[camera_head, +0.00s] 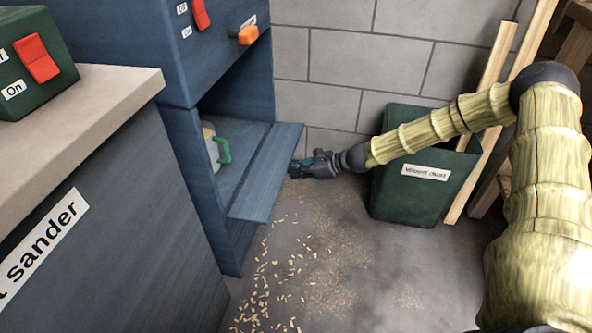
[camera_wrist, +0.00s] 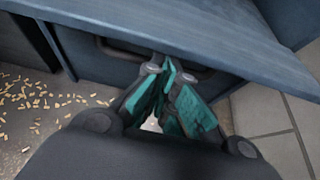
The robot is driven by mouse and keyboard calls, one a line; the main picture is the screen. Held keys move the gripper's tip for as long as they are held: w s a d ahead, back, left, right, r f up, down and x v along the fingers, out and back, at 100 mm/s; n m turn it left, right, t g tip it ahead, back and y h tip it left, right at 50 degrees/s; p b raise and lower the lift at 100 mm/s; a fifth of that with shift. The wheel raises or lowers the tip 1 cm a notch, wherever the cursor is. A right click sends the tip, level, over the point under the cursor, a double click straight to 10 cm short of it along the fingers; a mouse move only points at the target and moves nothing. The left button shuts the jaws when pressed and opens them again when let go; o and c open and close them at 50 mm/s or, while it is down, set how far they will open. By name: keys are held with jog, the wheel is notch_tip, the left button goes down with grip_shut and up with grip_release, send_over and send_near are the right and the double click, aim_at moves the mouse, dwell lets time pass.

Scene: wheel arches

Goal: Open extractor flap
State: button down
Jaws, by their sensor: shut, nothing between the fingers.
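The extractor flap (camera_head: 266,175) is a blue panel standing out from the blue cabinet's open front, roughly level, with the compartment behind it exposed. In the wrist view the flap (camera_wrist: 200,38) crosses the top of the picture as a slanting blue board. My gripper (camera_head: 296,168) is at the flap's outer right edge in the head view. In the wrist view my gripper (camera_wrist: 166,92) has its teal-padded fingers shut and empty, tips close under the flap's edge. I cannot tell whether they touch it. A dark handle-like bar (camera_wrist: 130,52) shows partly behind the fingertips.
A green-handled container (camera_head: 216,150) stands inside the cabinet (camera_head: 190,180). An orange knob (camera_head: 247,35) and a red switch (camera_head: 200,14) are above. A green dust bin (camera_head: 400,190) and wooden planks stand right. Wood chips (camera_head: 275,285) litter the floor. A sander bench fills the left.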

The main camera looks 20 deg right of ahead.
jog(key=shift+f, duration=0.1)
jog(key=s+d+p, duration=0.2)
jog(key=s+d, duration=0.3)
jog(key=d, duration=0.3)
jog(key=s+a+f+n+g+h, duration=0.2)
jog(key=s+a+f+n+g, duration=0.25)
jog(key=s+a+f, duration=0.4)
jog(key=s+a+f+n+g+h, duration=0.3)
jog(key=s+a+f+n, duration=0.25)
jog(key=s, duration=0.55)
jog(key=s+d+f+n+h, duration=0.15)
jog(key=s+n+h, duration=0.35)
jog(key=s+n, duration=1.35)
jog(key=s+r+m+p, duration=0.2)
jog(key=r+p, duration=1.7)
jog(key=s+r+m+p, duration=0.2)
jog(key=r+p, duration=1.6)
jog(key=r, duration=0.1)
jog(key=shift+s+h+p, duration=0.3)
jog(key=shift+s+p, duration=0.05)
jog(key=shift+p, duration=0.05)
jog(key=c, duration=1.8)
grip_release()
